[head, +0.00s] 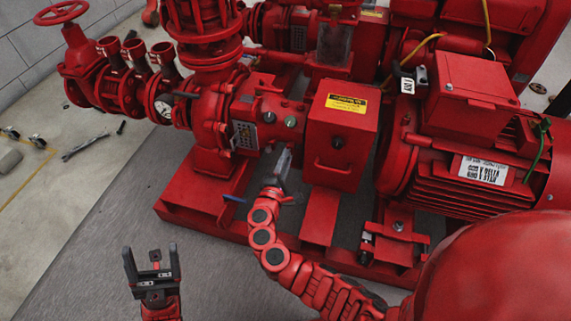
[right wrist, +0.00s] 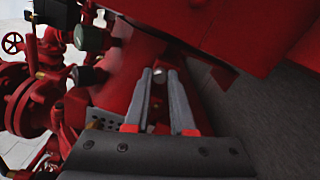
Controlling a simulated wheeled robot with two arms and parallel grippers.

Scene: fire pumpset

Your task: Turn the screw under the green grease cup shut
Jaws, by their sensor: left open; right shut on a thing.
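The green grease cup (head: 291,122) is a small round grey-green cap on the side of the red pump's bearing housing. In the right wrist view a dark green round cap (right wrist: 88,38) shows at the upper left, probably the same cup. My right gripper (head: 283,152) reaches up to the housing just below the cup. In the right wrist view its two grey fingers (right wrist: 161,80) are shut on a small silver screw head (right wrist: 159,73). The screw is mostly hidden in the head view. My left gripper (head: 151,258) is open and empty over the floor at the lower left.
A red guard box with a yellow label (head: 346,104) stands right of the cup, close to my right gripper. The motor (head: 464,180) is further right. The red base frame (head: 200,205) runs below. A wrench (head: 84,147) lies on the floor; the grey floor at left is mostly free.

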